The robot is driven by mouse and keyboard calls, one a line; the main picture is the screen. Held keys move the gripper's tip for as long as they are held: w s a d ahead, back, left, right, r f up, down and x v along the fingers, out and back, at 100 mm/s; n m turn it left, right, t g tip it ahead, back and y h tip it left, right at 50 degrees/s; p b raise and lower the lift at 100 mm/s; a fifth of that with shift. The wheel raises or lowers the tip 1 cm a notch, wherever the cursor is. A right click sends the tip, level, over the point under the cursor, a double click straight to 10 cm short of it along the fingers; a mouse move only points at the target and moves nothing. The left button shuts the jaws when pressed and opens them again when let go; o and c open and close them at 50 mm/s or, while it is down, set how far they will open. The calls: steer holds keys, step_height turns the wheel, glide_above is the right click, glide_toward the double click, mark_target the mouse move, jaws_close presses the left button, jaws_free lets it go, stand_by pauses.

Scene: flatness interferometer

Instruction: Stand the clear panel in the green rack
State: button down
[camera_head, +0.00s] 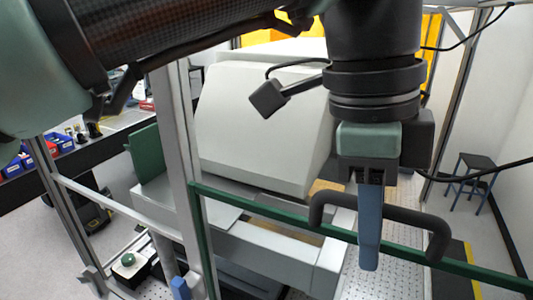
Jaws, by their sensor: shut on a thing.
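The clear panel (270,212) shows as a see-through sheet with a green top edge and a green left edge; its lower part runs out of the picture. A dark grey bent handle (415,210) sits at its top edge. My gripper (369,262) points down at the right, with one blue finger clearly visible across the handle. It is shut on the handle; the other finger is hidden. The panel stands roughly upright. A green upright plate (147,158) is at the left beyond a metal post; I cannot tell whether it belongs to the green rack.
A metal frame post (180,150) stands left of the panel. A large white machine housing (255,130) fills the middle behind it. A bench (110,125) with blue and red bins is at the left. A stool (474,172) stands at the far right.

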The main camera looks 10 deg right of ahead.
mark_target(353, 295)
steer(key=shift+f+b, duration=0.4)
stand_by(1.0)
steer(key=shift+w+d+f+b, duration=0.1)
steer(key=shift+f+b, duration=1.8)
steer(key=shift+f, duration=0.4)
steer(key=shift+f+b, duration=1.9)
steer(key=shift+f, duration=0.35)
step_height(353, 295, down, 7)
steer(key=b, duration=0.5)
steer(key=shift+r+b, duration=0.15)
steer(key=shift+b, duration=0.15)
steer(key=c, duration=0.8)
jaws_free()
steer(key=shift+o, duration=0.2)
